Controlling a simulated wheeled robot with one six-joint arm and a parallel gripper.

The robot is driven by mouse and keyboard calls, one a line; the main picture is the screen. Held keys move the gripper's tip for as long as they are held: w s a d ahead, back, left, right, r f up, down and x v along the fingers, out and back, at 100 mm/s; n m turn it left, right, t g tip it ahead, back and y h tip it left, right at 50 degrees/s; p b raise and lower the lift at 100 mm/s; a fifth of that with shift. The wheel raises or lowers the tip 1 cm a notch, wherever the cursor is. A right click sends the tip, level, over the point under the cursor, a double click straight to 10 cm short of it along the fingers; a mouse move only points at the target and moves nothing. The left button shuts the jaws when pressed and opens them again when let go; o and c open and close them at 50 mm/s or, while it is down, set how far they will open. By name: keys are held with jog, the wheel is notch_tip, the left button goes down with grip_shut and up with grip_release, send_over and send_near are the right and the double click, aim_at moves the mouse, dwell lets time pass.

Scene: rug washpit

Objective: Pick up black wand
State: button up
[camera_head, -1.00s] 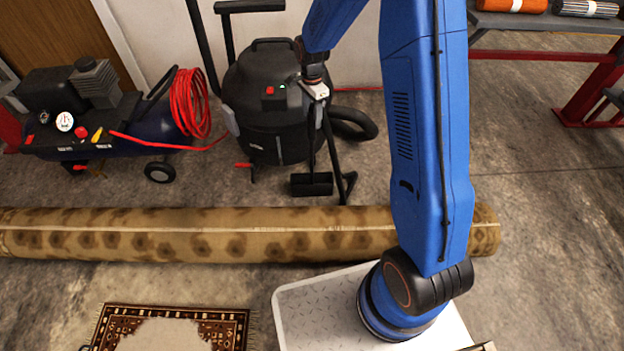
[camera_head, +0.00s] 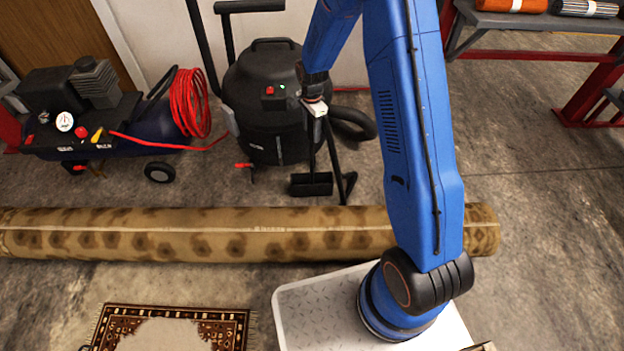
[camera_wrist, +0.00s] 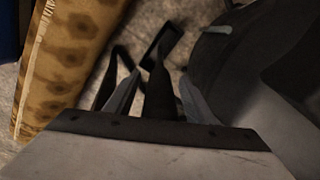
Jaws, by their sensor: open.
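The black wand (camera_head: 312,160) stands in front of the black shop vacuum (camera_head: 262,120), with a wide floor head (camera_head: 311,184) at its foot. My gripper (camera_head: 316,112) is at the wand's upper part, beside the vacuum's right side. In the wrist view the two grey fingers of my gripper (camera_wrist: 160,88) are apart, and the black wand (camera_wrist: 160,95) shows between them. I cannot tell whether either finger touches it. The wand's top is hidden by my gripper in the head view.
A rolled patterned rug (camera_head: 180,234) lies across the floor in front of the vacuum. An air compressor (camera_head: 100,125) with a red hose stands at left. A small rug (camera_head: 175,315) lies at the front. A shelf (camera_head: 530,22) stands at upper right. Open floor is at right.

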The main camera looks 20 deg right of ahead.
jog(key=shift+c, duration=0.6)
jog(key=c, duration=1)
jog(key=shift+c, duration=0.2)
jog(key=shift+r, duration=0.15)
